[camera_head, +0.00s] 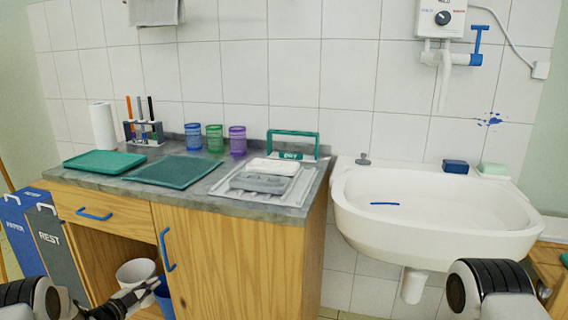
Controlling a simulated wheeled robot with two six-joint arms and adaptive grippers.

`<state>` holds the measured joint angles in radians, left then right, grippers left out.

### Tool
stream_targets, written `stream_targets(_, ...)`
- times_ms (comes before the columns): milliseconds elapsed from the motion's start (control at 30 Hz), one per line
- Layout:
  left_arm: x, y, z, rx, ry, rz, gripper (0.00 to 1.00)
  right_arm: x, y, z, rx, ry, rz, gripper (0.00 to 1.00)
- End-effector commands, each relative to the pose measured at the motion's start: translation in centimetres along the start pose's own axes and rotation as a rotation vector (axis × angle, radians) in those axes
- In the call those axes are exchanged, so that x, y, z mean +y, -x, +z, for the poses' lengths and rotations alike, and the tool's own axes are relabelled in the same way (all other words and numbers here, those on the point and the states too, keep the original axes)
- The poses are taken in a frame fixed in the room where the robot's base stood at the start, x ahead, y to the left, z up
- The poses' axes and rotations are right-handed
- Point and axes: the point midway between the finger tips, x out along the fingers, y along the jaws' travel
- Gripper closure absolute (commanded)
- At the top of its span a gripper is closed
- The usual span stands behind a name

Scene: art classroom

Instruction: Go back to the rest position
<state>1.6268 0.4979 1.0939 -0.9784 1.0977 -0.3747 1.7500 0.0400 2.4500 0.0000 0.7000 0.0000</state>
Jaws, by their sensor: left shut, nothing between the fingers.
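My left gripper (150,288) is low at the lower left, shut and empty. It is in front of the open lower part of the wooden cabinet (232,262), near a white bucket (136,270) and a blue bucket below it. My left arm comes in from the bottom left corner. On the right, only a black and white link of my right arm shows, in front of the area below the sink. My right gripper is out of view.
A grey countertop (128,184) holds green trays, cups, a marker rack and a dish tray. A white sink (437,235) stands to its right, with a blue sponge (455,166) on its back ledge. Blue and grey bins (20,235) stand left of the cabinet.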

Motion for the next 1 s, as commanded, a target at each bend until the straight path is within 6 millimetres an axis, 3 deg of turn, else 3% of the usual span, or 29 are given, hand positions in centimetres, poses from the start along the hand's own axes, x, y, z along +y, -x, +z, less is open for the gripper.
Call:
stream_targets(33,4.9,0.1,-0.4,-0.076,0.149,0.042,1.0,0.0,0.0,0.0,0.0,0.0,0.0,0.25)
stream_targets(167,16.3,3.3,-1.2,-0.324,0.479,0.138,1.0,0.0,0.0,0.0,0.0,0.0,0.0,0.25)
stream_targets(200,19.5,5.1,-1.7,-0.409,0.562,0.167,1.0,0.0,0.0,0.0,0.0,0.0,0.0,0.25)
stream_targets(300,26.6,10.7,-3.1,-0.635,0.731,0.234,1.0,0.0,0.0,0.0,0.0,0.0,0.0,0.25)
stream_targets(400,31.5,17.1,-4.8,-0.853,0.843,0.281,1.0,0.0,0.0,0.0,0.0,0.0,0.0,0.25)
stream_targets(500,34.4,23.0,-6.5,-1.04,0.907,0.306,1.0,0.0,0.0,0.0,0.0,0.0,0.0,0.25)
stream_targets(600,36.1,28.2,-8.1,-1.2,0.941,0.318,1.0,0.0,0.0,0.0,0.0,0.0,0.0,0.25)
stream_targets(800,37.2,37.7,-11.4,-1.483,0.959,0.314,1.0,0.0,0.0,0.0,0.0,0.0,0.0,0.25)
stream_targets(900,34.0,38.4,-14.5,-1.491,0.963,0.308,1.0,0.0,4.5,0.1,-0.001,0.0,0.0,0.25)
stream_targets(1000,31.8,38.8,-16.7,-1.49,0.963,0.309,1.0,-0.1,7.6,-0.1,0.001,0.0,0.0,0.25)
